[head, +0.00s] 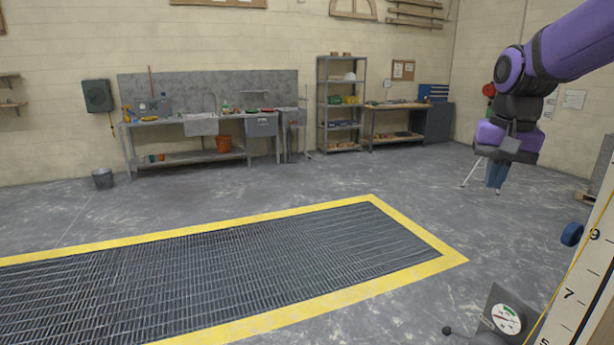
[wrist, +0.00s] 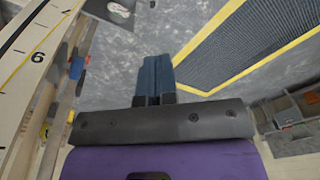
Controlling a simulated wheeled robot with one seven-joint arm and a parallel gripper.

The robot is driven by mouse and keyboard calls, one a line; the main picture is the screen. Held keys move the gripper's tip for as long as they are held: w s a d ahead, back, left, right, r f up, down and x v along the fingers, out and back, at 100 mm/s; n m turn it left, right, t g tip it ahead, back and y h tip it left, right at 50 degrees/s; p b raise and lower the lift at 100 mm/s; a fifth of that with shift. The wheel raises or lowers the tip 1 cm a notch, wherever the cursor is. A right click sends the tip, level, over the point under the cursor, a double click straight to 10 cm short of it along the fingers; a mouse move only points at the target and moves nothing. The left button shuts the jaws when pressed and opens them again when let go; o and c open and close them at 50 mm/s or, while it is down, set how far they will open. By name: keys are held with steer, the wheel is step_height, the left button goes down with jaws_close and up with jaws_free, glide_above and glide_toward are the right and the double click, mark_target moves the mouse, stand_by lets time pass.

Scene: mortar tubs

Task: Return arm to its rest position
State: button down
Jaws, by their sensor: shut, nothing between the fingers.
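My purple and black arm (head: 575,45) reaches in from the upper right of the head view, bent downward at the wrist. My gripper (head: 495,183) hangs from it, pointing down above the grey floor, with its blue-grey fingers together. In the wrist view my gripper (wrist: 156,62) shows its two fingers side by side, shut, with nothing between them. It touches nothing that I can see.
A yellow-edged floor grating (head: 455,260) lies ahead. A board with numbers (head: 590,255) and a dial gauge (head: 506,318) stand close at the lower right. A workbench (head: 220,155) and metal shelving (head: 343,100) line the back wall. A bucket (head: 103,179) stands at left.

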steer(key=s+a+n+t, duration=0.3)
steer(key=s+n+t, duration=0.1)
steer(key=s, duration=1.6)
steer(key=shift+s+f+n, duration=0.35)
steer(key=shift+f+n, duration=0.05)
steer(key=shift+f, duration=0.05)
